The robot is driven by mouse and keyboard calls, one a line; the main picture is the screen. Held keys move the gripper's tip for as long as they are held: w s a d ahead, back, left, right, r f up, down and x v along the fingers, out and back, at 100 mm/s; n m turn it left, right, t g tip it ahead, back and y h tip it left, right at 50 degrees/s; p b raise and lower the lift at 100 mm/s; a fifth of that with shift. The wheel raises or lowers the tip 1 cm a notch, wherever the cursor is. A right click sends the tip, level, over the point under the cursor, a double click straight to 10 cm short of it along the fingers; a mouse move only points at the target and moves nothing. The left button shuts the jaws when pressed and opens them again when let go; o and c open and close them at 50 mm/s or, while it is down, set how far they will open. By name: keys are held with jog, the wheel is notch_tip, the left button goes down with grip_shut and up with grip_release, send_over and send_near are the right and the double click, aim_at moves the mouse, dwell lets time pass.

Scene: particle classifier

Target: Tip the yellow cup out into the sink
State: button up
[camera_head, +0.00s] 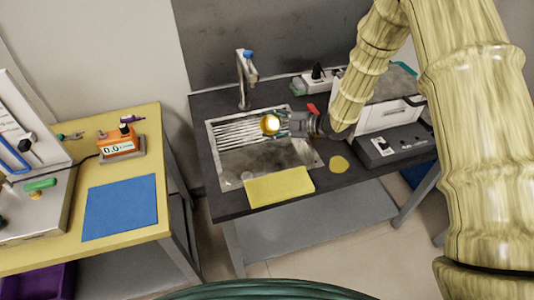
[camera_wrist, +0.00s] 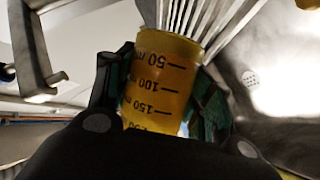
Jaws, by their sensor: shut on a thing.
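The yellow cup (camera_head: 270,124) is held over the sink (camera_head: 262,162), above the ribbed drain area. It shows in the wrist view (camera_wrist: 160,82) as a translucent yellow cup with black volume marks, the numbers upside down in that picture. My gripper (camera_head: 284,124) is shut on the cup, one finger on each side of it; in the wrist view the fingers (camera_wrist: 162,100) flank its wall. In the head view a bright round end of the cup faces the camera. I cannot tell how far the cup is tilted or whether anything is in it.
A faucet (camera_head: 244,80) with a blue top stands behind the sink. A yellow cloth (camera_head: 280,187) lies at the sink's front edge. A power strip (camera_head: 318,80) and a grey device (camera_head: 385,147) are to the right. A yellow-topped table (camera_head: 120,250) stands at left, with a gap between.

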jog(key=shift+w+r+m+g+p, duration=0.1)
jog(key=shift+r+m+g+p, duration=0.8)
jog(key=shift+p, duration=1)
jog(key=r+p, duration=0.1)
jog(key=w+m+p, duration=0.1)
jog(key=shift+d+r+g+p, duration=0.1)
jog(key=shift+r+g+p, duration=0.2)
jog(key=shift+r+p, duration=0.1)
jog(key=shift+w+d+r+m+g+p, duration=0.1)
jog(key=shift+w+r+m+g+p, duration=0.35)
jog(key=shift+w+m+g+p, duration=0.5)
jog(key=shift+w+d+r+m+g+y+p, duration=0.15)
jog(key=shift+w+r+m+g+y+p, duration=0.25)
jog(key=shift+m+p, duration=0.55)
jog(key=shift+w+r, duration=0.1)
jog(key=shift+r, duration=0.05)
